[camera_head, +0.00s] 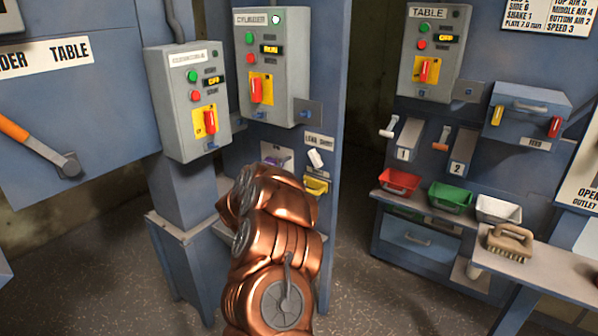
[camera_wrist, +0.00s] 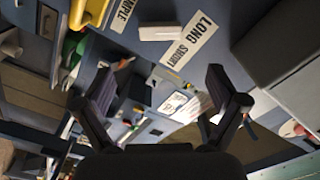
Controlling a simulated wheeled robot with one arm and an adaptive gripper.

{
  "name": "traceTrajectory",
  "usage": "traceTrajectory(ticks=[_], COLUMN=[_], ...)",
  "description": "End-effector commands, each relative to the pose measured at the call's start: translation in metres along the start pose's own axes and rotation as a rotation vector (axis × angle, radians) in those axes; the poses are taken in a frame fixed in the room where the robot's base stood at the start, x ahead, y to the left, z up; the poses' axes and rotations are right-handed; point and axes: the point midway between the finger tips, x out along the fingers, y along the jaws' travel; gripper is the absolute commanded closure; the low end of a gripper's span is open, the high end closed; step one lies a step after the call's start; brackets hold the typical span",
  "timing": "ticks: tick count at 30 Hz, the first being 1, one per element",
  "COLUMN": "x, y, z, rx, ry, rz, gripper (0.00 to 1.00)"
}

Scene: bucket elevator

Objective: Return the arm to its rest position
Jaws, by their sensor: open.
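My copper-coloured arm (camera_head: 275,240) rises in the lower middle of the head view, in front of the blue cabinet below the CYLINDER control box (camera_head: 272,65). It hides my gripper in that view. In the wrist view my gripper (camera_wrist: 160,95) is open, with its two dark fingers spread and nothing between them. The same white handle (camera_head: 316,158) shows just right of my arm in the head view.
Control boxes hang left and above. At right are red (camera_head: 399,181), green (camera_head: 450,196) and white (camera_head: 498,209) bins and a brush (camera_head: 510,241) on a ledge. Open floor (camera_head: 375,290) lies between.

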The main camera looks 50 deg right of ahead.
Motion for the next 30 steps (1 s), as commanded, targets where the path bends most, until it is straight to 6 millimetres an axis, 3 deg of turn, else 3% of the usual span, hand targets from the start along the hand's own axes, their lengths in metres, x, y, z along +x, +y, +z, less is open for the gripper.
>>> traceTrajectory(ticks=[21,26,30], x=[-0.004,-0.028,-0.078], y=[-0.004,-0.041,-0.097], z=[0.002,0.026,0.059], rx=[0.002,0.013,0.011], ry=[-0.013,-0.153,-0.378], rz=[-0.004,-0.049,-0.13], gripper=[0.04,0.04,0.04])
